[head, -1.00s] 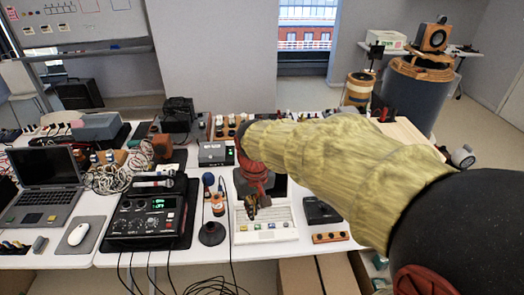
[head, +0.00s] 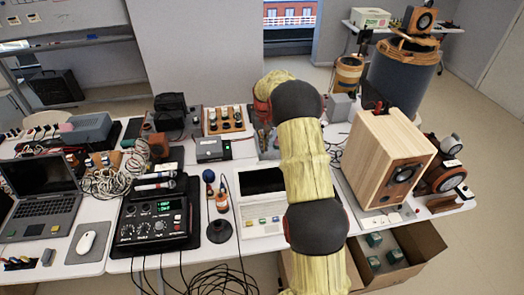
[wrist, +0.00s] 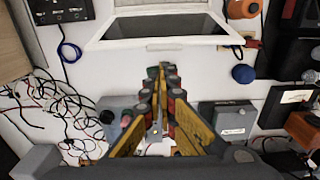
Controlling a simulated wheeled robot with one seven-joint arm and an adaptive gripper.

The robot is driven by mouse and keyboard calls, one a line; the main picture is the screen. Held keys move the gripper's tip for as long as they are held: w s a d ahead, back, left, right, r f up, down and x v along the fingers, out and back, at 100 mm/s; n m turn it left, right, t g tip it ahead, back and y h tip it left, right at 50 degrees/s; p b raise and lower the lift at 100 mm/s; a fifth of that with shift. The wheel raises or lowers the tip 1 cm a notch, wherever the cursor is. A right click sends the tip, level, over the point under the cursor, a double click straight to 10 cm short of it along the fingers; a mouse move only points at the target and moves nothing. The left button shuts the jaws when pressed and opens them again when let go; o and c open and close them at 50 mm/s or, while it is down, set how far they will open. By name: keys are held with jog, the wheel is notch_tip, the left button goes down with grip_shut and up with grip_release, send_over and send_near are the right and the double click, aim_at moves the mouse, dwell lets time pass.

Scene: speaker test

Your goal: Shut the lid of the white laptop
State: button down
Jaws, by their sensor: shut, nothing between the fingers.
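The white laptop (head: 245,223) stands open on the table, with coloured keys on its base. Its lid (head: 263,182) is raised and tilted back, showing a dark screen; my arm covers the right part. In the wrist view the lid (wrist: 125,29) shows at the top as a white frame around the dark screen. My gripper (wrist: 161,72) is shut and empty, its yellow fingers pointing toward the lid's upper edge from behind the laptop. I see no clear contact. In the head view the fingers are mostly hidden by my arm.
A wooden speaker (head: 385,160) stands right of the laptop. A microphone (head: 219,215) and a black mixer (head: 153,215) stand left. A dark grey laptop (head: 45,200) is open at far left. Behind are a grey box (wrist: 228,118) and loose cables (wrist: 50,110).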

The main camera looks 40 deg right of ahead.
jog(key=w+d+r, duration=0.1)
jog(key=w+r, duration=0.2)
jog(key=s+a+f+b, duration=0.1)
jog(key=s+f, duration=0.2)
jog(key=f, duration=0.5)
jog(key=shift+t, duration=0.3)
jog(key=shift+f, duration=0.1)
jog(key=shift+s+a, duration=0.15)
